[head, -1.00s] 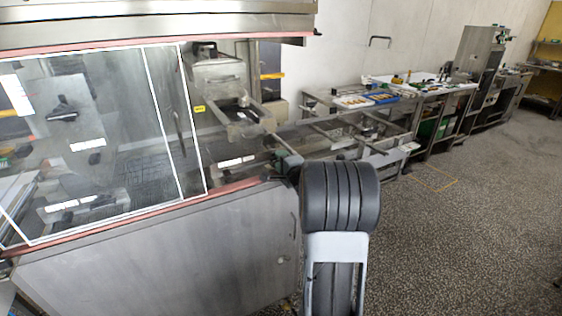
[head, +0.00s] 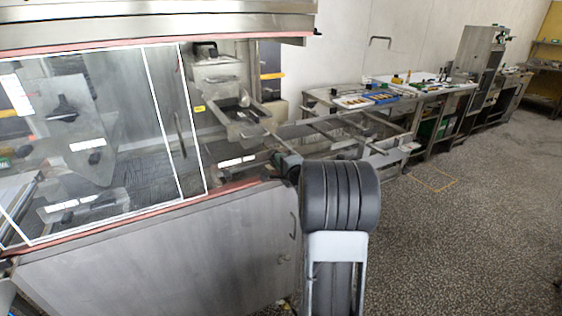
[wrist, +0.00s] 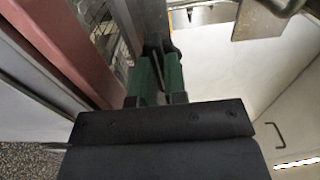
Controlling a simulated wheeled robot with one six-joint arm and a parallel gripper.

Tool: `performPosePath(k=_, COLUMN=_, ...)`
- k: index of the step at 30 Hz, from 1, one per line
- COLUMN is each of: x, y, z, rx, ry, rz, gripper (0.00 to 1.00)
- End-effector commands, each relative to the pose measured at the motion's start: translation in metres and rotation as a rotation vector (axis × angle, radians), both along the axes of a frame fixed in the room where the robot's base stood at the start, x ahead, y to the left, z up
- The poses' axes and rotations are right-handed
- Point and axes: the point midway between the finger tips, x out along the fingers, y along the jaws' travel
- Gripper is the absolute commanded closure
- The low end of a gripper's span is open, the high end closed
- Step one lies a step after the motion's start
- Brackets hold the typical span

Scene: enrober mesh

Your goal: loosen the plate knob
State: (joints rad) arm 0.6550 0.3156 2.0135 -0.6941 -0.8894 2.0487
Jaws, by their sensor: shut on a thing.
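My gripper (wrist: 155,78) shows in the wrist view as two green-padded fingers, shut on a small dark part, which I take to be the plate knob (wrist: 157,44). The part sits at the foot of a dark upright bracket, beside the reddish frame edge. The fingers cover most of it, so its shape and how far it is turned cannot be told. In the head view, my gripper is at the right end of the machine's front rail, mostly hidden behind my dark arm, and the knob cannot be made out there.
The glazed machine (head: 110,140) stands on the left, with a reddish rail (head: 130,218) along its lower edge. Metal rails and a frame (head: 335,135) extend to its right. A bench with trays (head: 385,97) stands farther back. The speckled floor at right is clear.

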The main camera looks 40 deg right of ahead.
Motion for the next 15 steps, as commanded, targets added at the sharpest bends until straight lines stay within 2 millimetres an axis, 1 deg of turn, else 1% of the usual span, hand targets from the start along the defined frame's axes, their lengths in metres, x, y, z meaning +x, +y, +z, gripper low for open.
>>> performPosePath(k=8, x=0.0000, y=-0.0004, z=-0.0011, rx=-0.115, ry=0.016, rz=-0.001, gripper=1.00)
performPosePath(k=15, x=-0.0001, y=-0.0008, z=-0.0016, rx=-0.325, ry=0.044, rz=-0.002, gripper=1.00)
